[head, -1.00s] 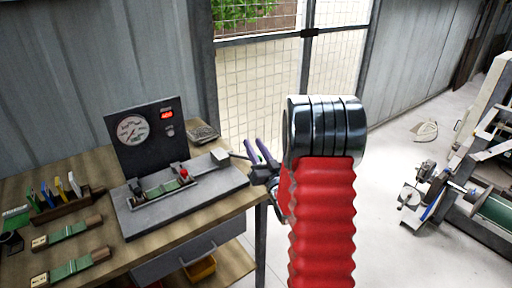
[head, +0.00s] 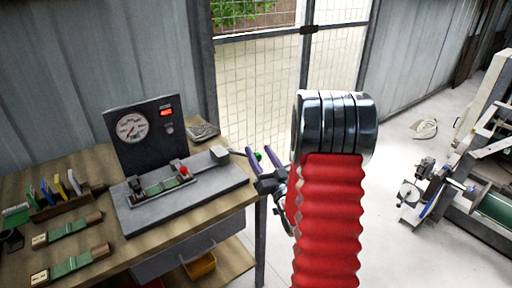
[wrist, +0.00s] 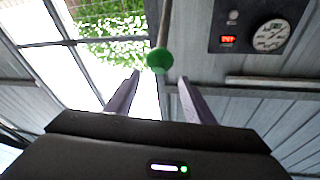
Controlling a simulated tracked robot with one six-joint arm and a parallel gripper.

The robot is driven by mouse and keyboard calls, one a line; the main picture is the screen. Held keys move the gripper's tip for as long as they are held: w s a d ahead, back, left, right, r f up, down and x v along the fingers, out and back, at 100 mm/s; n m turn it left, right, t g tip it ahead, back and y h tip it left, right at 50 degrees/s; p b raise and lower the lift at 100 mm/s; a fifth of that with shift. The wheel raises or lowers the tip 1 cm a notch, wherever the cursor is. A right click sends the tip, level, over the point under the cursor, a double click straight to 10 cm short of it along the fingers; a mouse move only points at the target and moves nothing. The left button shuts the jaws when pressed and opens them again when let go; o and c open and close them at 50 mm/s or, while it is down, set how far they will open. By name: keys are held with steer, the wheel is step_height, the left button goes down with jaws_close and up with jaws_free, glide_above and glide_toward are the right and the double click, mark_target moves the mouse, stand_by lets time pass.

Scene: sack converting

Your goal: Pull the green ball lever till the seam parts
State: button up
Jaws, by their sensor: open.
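The green ball (head: 258,156) sits at the end of a lever that sticks out from the right side of the tester on the bench. It also shows in the wrist view (wrist: 160,60), on a thin rod, between and just beyond my fingertips. My gripper (head: 264,160) is open at the ball; its two purple fingers (wrist: 155,77) stand on either side with gaps. A green strip (head: 163,186) lies in the tester's bed (head: 185,207) near a red knob (head: 184,170). Whether its seam is whole is too small to tell.
A dark panel with a gauge (head: 132,127) and a lit red display (head: 166,113) stands behind the bed. More green strips (head: 70,229) and a rack of tools (head: 62,207) lie on the bench (head: 215,216). A machine (head: 470,180) stands on the floor at right.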

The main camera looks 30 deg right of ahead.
steer(key=v, duration=0.9)
steer(key=shift+a+f, duration=0.1)
steer(key=shift+c, duration=0.2)
